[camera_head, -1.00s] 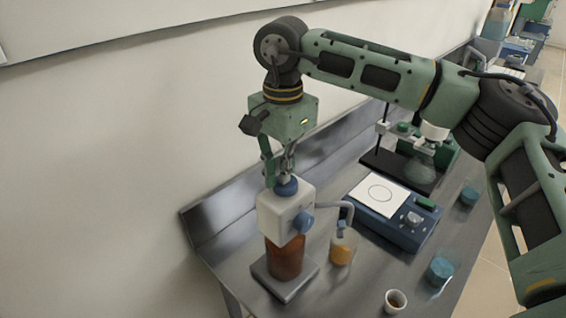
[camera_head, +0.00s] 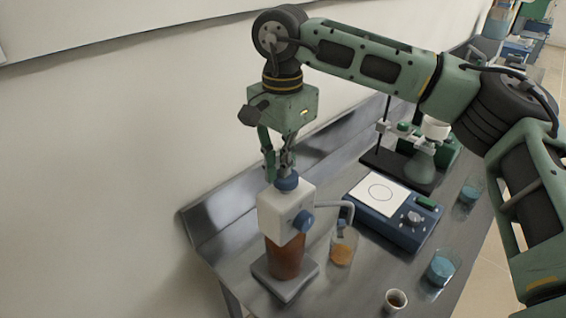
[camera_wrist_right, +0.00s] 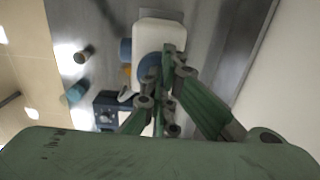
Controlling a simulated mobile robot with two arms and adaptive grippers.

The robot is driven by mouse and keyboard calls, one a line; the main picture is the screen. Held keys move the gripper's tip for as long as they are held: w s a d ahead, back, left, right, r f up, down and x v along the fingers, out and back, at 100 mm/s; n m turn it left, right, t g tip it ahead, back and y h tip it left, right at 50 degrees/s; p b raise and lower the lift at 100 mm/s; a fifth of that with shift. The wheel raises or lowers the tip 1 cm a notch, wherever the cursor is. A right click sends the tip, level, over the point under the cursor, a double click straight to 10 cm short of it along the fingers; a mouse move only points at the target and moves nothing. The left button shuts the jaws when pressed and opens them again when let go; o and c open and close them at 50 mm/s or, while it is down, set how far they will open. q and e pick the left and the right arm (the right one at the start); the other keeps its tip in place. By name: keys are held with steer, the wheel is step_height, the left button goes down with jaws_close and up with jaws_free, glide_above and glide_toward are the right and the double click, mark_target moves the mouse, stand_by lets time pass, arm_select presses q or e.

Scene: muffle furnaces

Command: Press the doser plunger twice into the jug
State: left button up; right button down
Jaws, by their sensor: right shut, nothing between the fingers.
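The doser has a white head (camera_head: 283,215) on a brown bottle (camera_head: 285,260), with a blue plunger cap (camera_head: 287,183) on top and a blue knob on its side. Its spout (camera_head: 333,206) reaches right, over the clear jug (camera_head: 342,244), which holds orange liquid low inside. My right gripper (camera_head: 278,172) is shut and empty, pointing down at the plunger cap. Its tips are at or just above the cap; I cannot tell whether they touch. In the right wrist view the blue cap (camera_wrist_right: 149,66) is partly hidden by the fingers. My left gripper is not in view.
The doser stands on a grey base plate (camera_head: 272,285) near the bench's front corner. A blue stirrer or balance (camera_head: 385,225) with white top lies right of the jug. A small cup (camera_head: 395,300) and blue-filled beakers (camera_head: 442,267) stand further right. A wall is behind.

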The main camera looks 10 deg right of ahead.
step_height(320, 180, up, 11)
steer(key=shift+f, duration=0.2)
steer(key=shift+f, duration=0.1)
stand_by(0.8)
